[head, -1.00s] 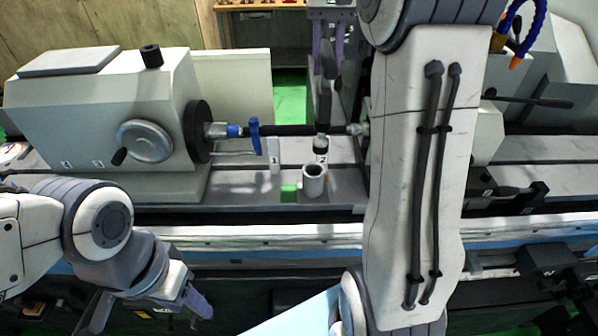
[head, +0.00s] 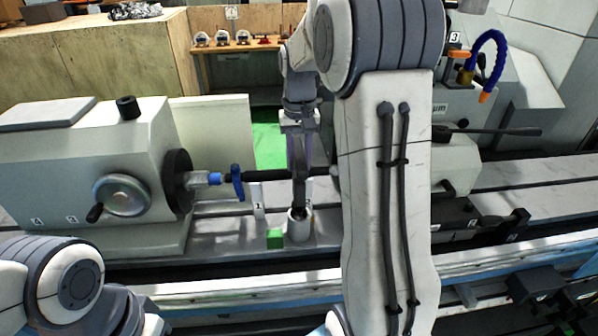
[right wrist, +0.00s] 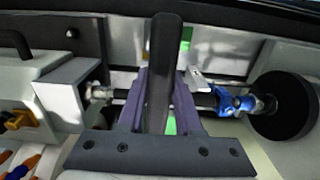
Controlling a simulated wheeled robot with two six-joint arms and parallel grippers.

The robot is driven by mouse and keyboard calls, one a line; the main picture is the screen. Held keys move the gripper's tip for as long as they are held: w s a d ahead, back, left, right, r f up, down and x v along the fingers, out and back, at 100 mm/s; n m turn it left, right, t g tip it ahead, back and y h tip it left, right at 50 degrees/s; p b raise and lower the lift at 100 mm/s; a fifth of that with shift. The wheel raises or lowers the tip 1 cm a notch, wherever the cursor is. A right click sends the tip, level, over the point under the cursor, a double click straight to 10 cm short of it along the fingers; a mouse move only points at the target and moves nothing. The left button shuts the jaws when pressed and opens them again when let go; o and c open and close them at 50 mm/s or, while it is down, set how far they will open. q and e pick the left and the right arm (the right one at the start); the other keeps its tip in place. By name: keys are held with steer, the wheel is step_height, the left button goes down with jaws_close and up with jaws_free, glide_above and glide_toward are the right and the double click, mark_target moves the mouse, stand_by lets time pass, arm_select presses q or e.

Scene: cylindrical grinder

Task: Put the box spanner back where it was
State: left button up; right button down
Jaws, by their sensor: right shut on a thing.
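The box spanner (head: 299,194) is a dark bar held upright by my right gripper (head: 298,172), which is shut on it above the machine table. Its lower end is at the mouth of a short light-grey cup (head: 300,230) and appears to be inside it; how deep I cannot tell. In the right wrist view the spanner (right wrist: 164,70) runs between the purple fingers of my gripper (right wrist: 165,85), and the cup cannot be made out behind it. My left arm shows at the lower left of the head view, but its gripper is out of frame.
A green block (head: 275,238) stands just left of the cup. Behind the spanner a dark horizontal shaft (head: 265,175) with a blue clamp (head: 237,182) spans the grinder. The grey workhead (head: 90,170) with its handwheel is at left.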

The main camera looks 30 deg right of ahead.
mark_target(299, 192)
step_height(299, 192, down, 4)
steer(key=shift+r, duration=0.2)
steer(key=shift+f, duration=0.2)
steer(key=shift+f, duration=0.15)
steer(key=c, duration=0.6)
jaws_free()
